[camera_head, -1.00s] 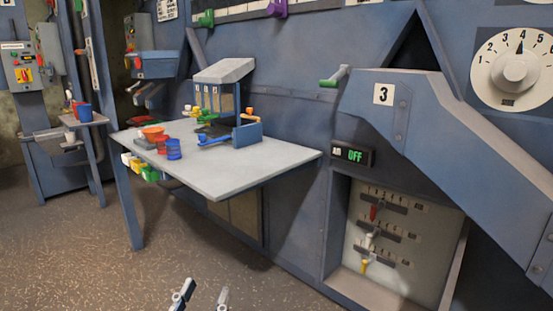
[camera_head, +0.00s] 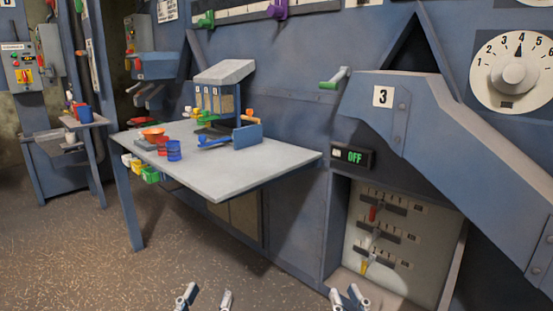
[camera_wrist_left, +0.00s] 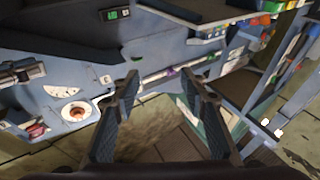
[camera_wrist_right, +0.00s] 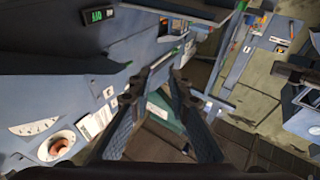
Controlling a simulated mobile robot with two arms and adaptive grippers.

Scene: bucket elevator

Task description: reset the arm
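My left gripper (camera_head: 206,297) shows at the bottom edge of the head view, over the floor, its two fingers apart with nothing between them. Its fingers also stand open and empty in the left wrist view (camera_wrist_left: 160,82). My right gripper (camera_head: 347,296) is at the bottom of the head view, in front of the recessed lever panel (camera_head: 400,262). Its fingers are apart and empty in the right wrist view (camera_wrist_right: 159,80). Most of both arms is out of the head view.
A grey table (camera_head: 240,175) with cups and a small blue-grey machine (camera_head: 215,100) stands ahead. A sloping blue chute marked 3 (camera_head: 450,150), an OFF display (camera_head: 353,156) and a numbered dial (camera_head: 515,72) are at right. Floor (camera_head: 80,260) is open at lower left.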

